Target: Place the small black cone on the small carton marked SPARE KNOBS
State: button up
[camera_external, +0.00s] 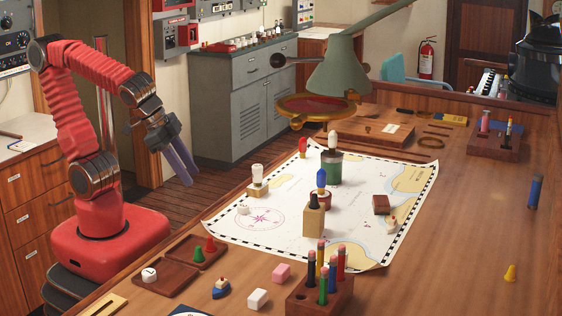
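A small black cone (314,201) stands upright on top of a small tan carton (313,222). The carton stands on the chart near its front middle; any lettering on it is too small to read. My gripper (191,181) hangs at the left, off the table's edge, well away from the cone and the carton. Its two fingers point down and to the right, and nothing shows between them. The gap between the fingers is too unclear to tell open from shut.
The chart (275,235) bears several small pieces and a green can (331,169). A desk lamp (341,68) with a magnifier overhangs its back. A wooden pen block (319,293) and a tray with small cones (209,250) stand in front. The table's right side is mostly clear.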

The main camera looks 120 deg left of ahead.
jog(key=s+d+m+h, duration=0.3)
jog(key=s+d, duration=0.1)
jog(key=shift+d+r+t, duration=0.2)
jog(key=shift+d+t, duration=0.2)
jog(key=shift+s, duration=0.1)
dwell(0.9)
